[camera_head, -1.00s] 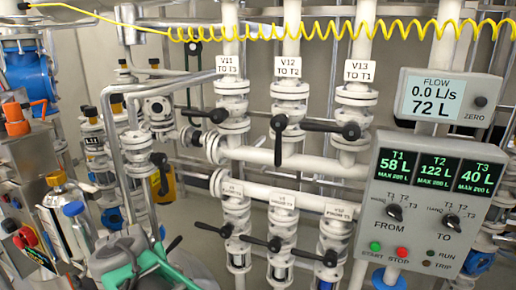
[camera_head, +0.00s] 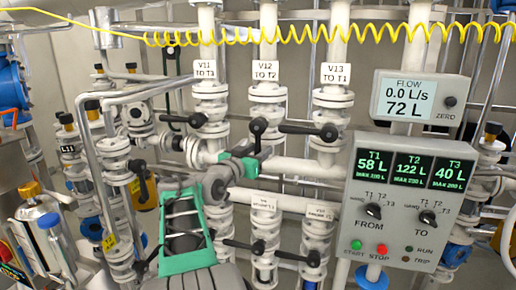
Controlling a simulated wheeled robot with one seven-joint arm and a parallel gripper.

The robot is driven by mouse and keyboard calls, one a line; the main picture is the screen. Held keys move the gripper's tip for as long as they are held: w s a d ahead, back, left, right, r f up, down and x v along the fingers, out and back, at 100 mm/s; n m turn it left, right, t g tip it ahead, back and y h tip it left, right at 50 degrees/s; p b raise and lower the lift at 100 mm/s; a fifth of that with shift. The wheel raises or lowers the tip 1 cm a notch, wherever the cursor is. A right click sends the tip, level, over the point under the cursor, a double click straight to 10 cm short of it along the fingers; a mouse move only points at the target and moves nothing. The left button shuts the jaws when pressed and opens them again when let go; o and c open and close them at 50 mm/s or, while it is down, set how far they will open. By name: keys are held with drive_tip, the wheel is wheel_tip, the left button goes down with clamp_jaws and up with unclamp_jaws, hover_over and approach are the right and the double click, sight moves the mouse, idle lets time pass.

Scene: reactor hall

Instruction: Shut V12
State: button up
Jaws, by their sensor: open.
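The V12 valve (camera_head: 266,117) sits on the middle white pipe, below its "V12 TO T2" label (camera_head: 265,71). Its black lever (camera_head: 257,134) hangs down, in line with the pipe. My gripper (camera_head: 240,161) has green-tipped fingers and is open and empty. It is raised just below and left of that lever, near its lower end; I cannot tell whether they touch. My gripper and wrist hide part of the white pipework behind them.
V11's lever (camera_head: 181,119) and V13's lever (camera_head: 303,129) both point left, across their pipes; V13's reaches close to V12's. Lower valves with black levers (camera_head: 247,246) sit below. A control panel (camera_head: 356,245) stands right. A coiled yellow cable (camera_head: 300,36) crosses above.

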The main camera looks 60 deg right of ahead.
drive_tip(key=shift+c, duration=0.3)
clamp_jaws()
idle(1.1)
